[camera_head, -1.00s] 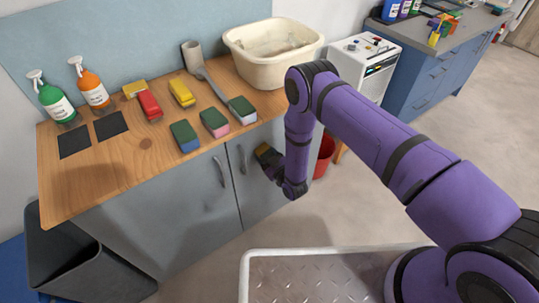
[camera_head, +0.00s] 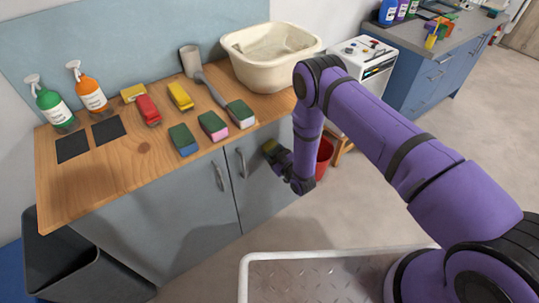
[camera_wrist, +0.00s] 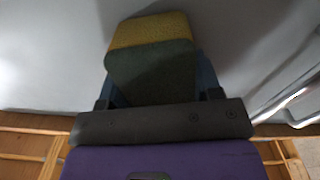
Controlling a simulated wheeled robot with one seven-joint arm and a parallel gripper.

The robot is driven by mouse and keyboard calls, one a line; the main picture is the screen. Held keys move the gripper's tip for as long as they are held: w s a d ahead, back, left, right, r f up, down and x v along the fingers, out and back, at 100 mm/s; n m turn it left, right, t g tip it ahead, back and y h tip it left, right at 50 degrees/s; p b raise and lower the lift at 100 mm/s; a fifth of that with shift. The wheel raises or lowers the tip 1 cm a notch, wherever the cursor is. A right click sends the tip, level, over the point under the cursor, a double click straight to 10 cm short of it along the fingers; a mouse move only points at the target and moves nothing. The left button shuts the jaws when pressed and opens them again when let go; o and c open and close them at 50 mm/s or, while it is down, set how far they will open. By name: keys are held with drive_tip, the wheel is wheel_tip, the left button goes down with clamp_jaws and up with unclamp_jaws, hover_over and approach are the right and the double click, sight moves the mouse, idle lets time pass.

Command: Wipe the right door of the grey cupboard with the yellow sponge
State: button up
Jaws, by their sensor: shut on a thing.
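The grey cupboard (camera_head: 165,222) stands under a wooden worktop. Its right door (camera_head: 258,196) is closed, with a curved metal handle (camera_head: 242,161) near its left edge. My gripper (camera_head: 277,156) is at the upper right part of this door. It is shut on the yellow sponge (camera_head: 269,147), which has a dark green scouring side. In the wrist view the sponge (camera_wrist: 150,30) sits between the fingers, its green side toward the camera, in front of a grey surface. I cannot tell whether it touches the door.
On the worktop (camera_head: 140,165) are several other sponges, two spray bottles (camera_head: 89,90), a brush (camera_head: 190,61) and a cream basin (camera_head: 262,75). A red bucket (camera_head: 325,155) stands behind my forearm. A dark bin (camera_head: 80,268) is at the left. Floor is clear in front of the right door.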

drive_tip(key=shift+s+d, duration=0.1)
drive_tip(key=shift+v, duration=2.9)
drive_tip(key=shift+s+d, duration=0.1)
drive_tip(key=shift+v, duration=1.35)
